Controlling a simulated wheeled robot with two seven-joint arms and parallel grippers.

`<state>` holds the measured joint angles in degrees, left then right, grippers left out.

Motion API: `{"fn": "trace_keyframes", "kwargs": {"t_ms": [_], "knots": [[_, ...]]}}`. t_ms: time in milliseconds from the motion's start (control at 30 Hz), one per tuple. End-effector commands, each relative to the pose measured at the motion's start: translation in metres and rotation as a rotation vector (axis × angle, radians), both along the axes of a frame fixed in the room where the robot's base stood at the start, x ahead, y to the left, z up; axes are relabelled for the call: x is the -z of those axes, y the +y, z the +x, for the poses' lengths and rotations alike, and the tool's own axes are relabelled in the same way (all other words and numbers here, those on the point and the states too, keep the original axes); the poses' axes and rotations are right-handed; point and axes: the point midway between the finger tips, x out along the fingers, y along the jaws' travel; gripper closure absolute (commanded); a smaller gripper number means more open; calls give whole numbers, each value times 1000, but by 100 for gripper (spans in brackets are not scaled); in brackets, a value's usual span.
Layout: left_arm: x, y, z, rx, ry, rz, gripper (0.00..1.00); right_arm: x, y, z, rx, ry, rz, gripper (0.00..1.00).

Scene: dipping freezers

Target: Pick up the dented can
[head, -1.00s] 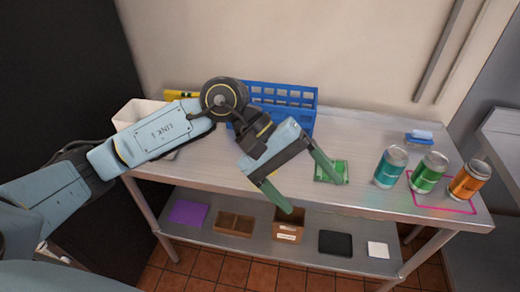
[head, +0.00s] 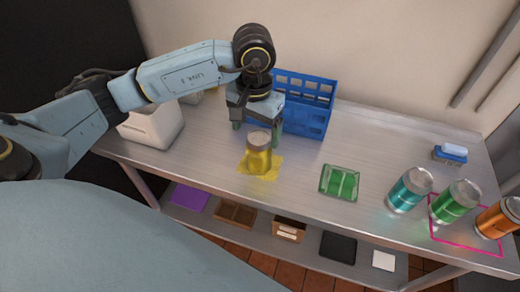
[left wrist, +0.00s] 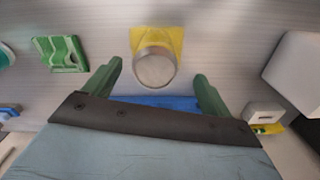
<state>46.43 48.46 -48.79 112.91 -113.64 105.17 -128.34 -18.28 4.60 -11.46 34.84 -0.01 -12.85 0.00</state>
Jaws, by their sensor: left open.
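A yellow can (head: 258,158) with a silver top stands upright on a yellow patch (head: 272,172) of the table. It also shows from above in the left wrist view (left wrist: 154,68). A teal can (head: 409,190), a green can (head: 453,202) and an orange can (head: 498,218) stand at the right. I cannot clearly make out a dent on any can. My left gripper (head: 257,128) is open and empty, pointing down just behind the yellow can. In the left wrist view its fingertips (left wrist: 158,72) lie to either side of the can's top, apart from it. My right gripper is not in view.
A blue rack (head: 318,115) stands close behind the gripper. A white bin (head: 155,128) is to its left. A green tray (head: 339,182) lies to the right, and a blue sponge-like block (head: 450,154) is further back.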

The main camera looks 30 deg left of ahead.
Motion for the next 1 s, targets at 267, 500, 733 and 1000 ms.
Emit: {"fn": "trace_keyframes", "kwargs": {"t_ms": [267,500,733,1000], "knots": [[24,-2,1,0,1,-2,16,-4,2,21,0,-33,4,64],[59,-5,6,-2,4,-2,16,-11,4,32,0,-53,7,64],[71,-5,7,0,-1,-2,16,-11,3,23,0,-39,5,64],[71,-5,7,0,-1,-2,33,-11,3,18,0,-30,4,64]]}}
